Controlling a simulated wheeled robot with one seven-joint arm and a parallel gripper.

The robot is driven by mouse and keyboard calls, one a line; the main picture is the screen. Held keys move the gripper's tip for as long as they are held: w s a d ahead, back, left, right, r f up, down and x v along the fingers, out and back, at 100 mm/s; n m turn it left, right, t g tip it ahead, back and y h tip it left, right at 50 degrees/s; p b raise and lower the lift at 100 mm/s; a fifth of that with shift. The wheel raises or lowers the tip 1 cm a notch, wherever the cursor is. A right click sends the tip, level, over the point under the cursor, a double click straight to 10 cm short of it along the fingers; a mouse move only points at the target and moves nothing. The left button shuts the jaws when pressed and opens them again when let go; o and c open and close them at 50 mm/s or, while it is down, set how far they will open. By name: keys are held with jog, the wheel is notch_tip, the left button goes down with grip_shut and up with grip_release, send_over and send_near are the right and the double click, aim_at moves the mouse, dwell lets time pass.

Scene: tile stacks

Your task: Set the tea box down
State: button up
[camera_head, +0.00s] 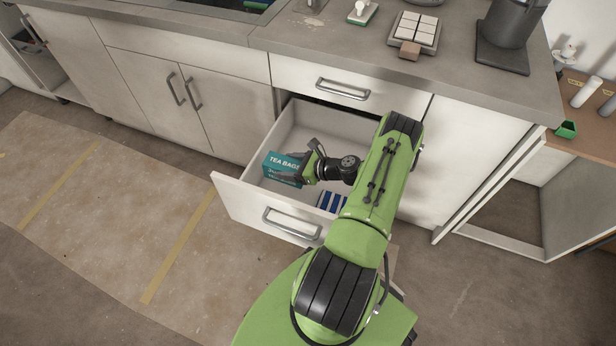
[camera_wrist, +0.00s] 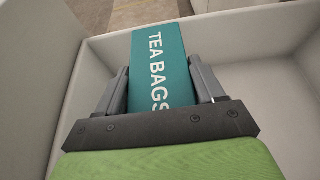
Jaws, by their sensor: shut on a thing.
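The teal tea box (camera_head: 283,164), lettered "TEA BAGS", is inside the open drawer (camera_head: 236,194) near its left front part. My gripper (camera_head: 294,175) reaches in from the right and is shut on the box. In the wrist view the tea box (camera_wrist: 160,62) sits between the two grey fingers (camera_wrist: 163,85), one on each side. The drawer walls surround it. I cannot tell whether the box's underside touches the drawer floor.
A blue-and-white striped item (camera_head: 331,202) lies in the drawer under my arm. The drawer's back part (camera_head: 305,130) looks clear. The counter (camera_head: 300,40) above holds a tray of white tiles (camera_head: 416,30) and a dark grey appliance (camera_head: 506,30).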

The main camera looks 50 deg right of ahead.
notch_tip(320, 180, down, 10)
jog(key=b, duration=0.4)
jog(key=shift+f, duration=0.1)
jog(key=o, duration=1.2)
jog(key=shift+c, duration=0.2)
